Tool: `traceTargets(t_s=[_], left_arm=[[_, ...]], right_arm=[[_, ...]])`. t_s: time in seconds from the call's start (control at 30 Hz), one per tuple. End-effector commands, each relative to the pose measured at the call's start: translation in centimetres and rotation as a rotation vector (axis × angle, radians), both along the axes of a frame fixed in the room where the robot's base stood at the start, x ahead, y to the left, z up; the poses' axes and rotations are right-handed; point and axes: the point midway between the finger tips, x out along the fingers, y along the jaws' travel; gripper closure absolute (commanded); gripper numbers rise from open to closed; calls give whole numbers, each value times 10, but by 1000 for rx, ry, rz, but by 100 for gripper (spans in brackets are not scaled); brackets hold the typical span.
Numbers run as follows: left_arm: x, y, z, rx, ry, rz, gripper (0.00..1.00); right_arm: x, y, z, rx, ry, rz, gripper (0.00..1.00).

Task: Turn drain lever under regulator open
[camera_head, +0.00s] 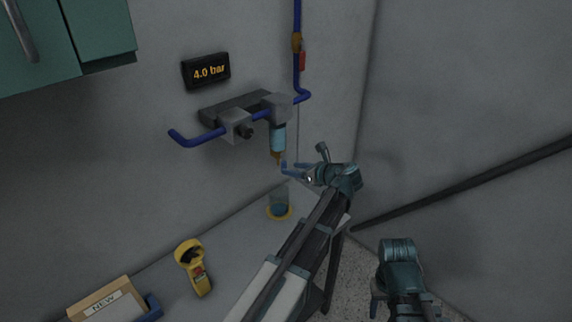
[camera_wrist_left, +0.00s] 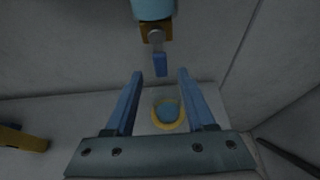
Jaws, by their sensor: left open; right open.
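The regulator (camera_head: 240,122) is a grey block assembly on the wall with a blue pipe and a light-blue bowl (camera_head: 278,138) hanging under it. In the left wrist view a brass fitting (camera_wrist_left: 155,31) sits under the bowl, with a small blue drain lever (camera_wrist_left: 160,64) pointing down. My left gripper (camera_wrist_left: 160,74) is open, its two blue fingers apart with the lever's lower end near their tips, between them in the picture. I cannot tell whether they touch it. In the head view my left gripper (camera_head: 284,167) is just beside the fitting. My right gripper (camera_head: 374,300) is open, low at the right.
A cup with blue liquid (camera_head: 279,207) stands on a yellow ring below the bowl. A yellow handheld device (camera_head: 193,267) and a blue tray (camera_head: 152,308) with a "NEW" box (camera_head: 108,302) are on the counter. A display (camera_head: 206,71) reads 4.0 bar.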

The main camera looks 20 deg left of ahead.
Motion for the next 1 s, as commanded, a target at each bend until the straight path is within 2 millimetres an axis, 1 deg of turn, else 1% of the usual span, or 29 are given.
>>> traceTargets(t_s=[0.03, 0.2, 0.4, 0.6, 1.0], left_arm=[[-5, -12, 9, 0, 0, -4, 45], [-17, -41, 21, -1, 0, -3, 45], [-26, -62, 30, -1, 0, -1, 45], [-29, -71, 32, -1, 1, 1, 45], [-29, -71, 31, -1, 1, 1, 45]], right_arm=[[0, 0, 9, 0, 0, 0, 50], [0, 0, 22, 0, 0, 0, 50], [0, 0, 30, 0, 0, 0, 50], [0, 0, 32, 0, 0, 0, 50], [0, 0, 31, 0, 0, 0, 50]])
